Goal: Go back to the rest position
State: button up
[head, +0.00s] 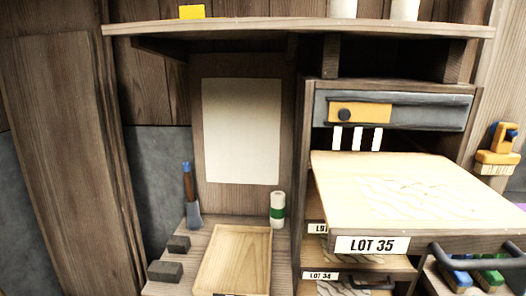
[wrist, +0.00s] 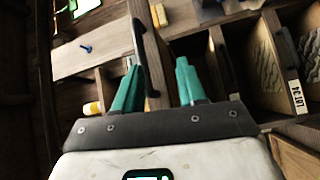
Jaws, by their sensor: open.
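My gripper (wrist: 158,82) shows only in the wrist view. Its two teal fingers stand apart with nothing held between them. A dark bar (wrist: 139,42), like a handle, passes close to the left finger; I cannot tell whether they touch. The head view does not show my gripper or arm. There, a pale board labelled LOT 35 (head: 372,244) juts out of the cabinet at the right, with faint wavy marks on top.
A dark curved handle (head: 480,262) sits at the lower right. A shallow wooden tray (head: 236,232), dark blocks (head: 166,271), a blue-handled tool (head: 190,195) and a green-banded roll (head: 277,210) stand on the left shelf. A brush (head: 497,150) hangs at right.

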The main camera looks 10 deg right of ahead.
jog(key=d+f+m+g+y, duration=0.1)
jog(key=d+f+y, duration=0.15)
jog(key=f, duration=0.45)
jog(key=d+f+g+y, duration=0.1)
jog(key=f+y, duration=0.2)
jog(key=f, duration=0.3)
jog(key=s+a+f+m+g+y, duration=0.1)
jog(key=s+a+f+g+y, duration=0.1)
jog(key=f, duration=0.4)
jog(key=s+a+f+m+g+y, duration=0.1)
jog(key=s+a+f+g+y, duration=0.1)
jog(key=s+f+y, duration=0.3)
jog(key=s+a+f+m+g+y, duration=0.1)
jog(key=s+a+f+g+y, duration=0.1)
jog(key=f, duration=0.7)
jog(key=shift+s+a+f+y, duration=0.25)
jog(key=shift+s+a+y, duration=0.35)
jog(key=shift+s, duration=0.3)
